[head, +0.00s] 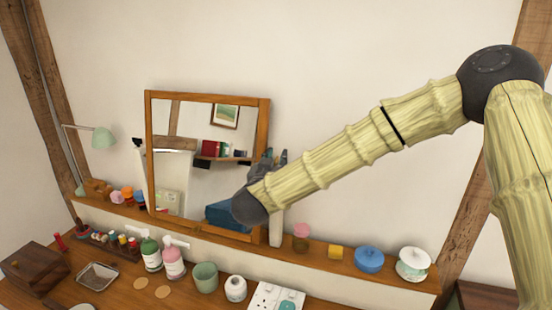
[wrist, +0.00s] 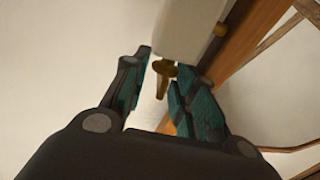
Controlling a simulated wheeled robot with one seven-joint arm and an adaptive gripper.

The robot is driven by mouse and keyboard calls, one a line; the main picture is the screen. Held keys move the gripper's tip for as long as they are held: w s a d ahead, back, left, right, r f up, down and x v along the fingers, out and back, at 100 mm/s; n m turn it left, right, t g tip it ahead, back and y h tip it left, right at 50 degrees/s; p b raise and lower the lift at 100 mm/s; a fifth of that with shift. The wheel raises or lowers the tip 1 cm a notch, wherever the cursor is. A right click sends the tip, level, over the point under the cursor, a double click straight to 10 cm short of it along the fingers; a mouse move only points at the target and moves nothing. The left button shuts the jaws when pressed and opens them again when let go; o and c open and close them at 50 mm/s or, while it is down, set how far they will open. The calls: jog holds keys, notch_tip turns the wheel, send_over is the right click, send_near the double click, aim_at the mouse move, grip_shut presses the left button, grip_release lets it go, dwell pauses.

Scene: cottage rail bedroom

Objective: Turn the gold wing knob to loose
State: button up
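The gold wing knob (wrist: 160,80) is in the wrist view, at the lower end of a pale post (wrist: 186,28) beside a wooden frame edge. My gripper (wrist: 163,88) is open, with one dark and teal finger on each side of the knob. A gap shows between the left finger and the knob. The right finger is close to the knob, and I cannot tell if it touches. In the head view my gripper (head: 270,160) is at the right edge of the wood-framed mirror (head: 264,125), partly behind my arm. The knob is hidden there.
Pump bottles and cups stand on the lower wooden top. The wall right of the mirror is bare.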

jog(key=shift+w+f, duration=0.1)
jog(key=shift+w, duration=0.05)
jog(key=shift+s, duration=0.2)
jog(key=shift+c, duration=0.4)
jog(key=shift+r, duration=0.2)
grip_shut()
